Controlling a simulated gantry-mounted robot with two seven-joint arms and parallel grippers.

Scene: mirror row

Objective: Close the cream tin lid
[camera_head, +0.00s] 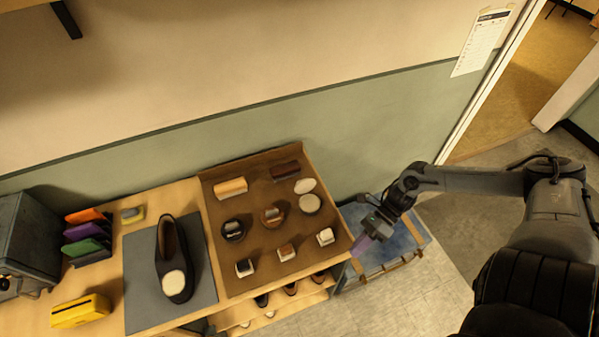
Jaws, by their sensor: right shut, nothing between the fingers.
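A round cream tin (310,203) sits at the right side of the brown tray (240,290). Its pale lid (305,186) stands open behind it, tilted up on the far side. My right gripper (361,246) hangs just past the tray's right edge, to the right of and nearer than the tin, apart from it. Its fingers look purplish and are shut with nothing between them. My left gripper is not in view.
The tray also holds two brushes (231,187), dark open tins (233,230) and small pale-topped blocks (286,251). A dark shoe (172,255) lies on a grey mat (140,270) at left. A blue-topped stool (404,242) stands below my right gripper.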

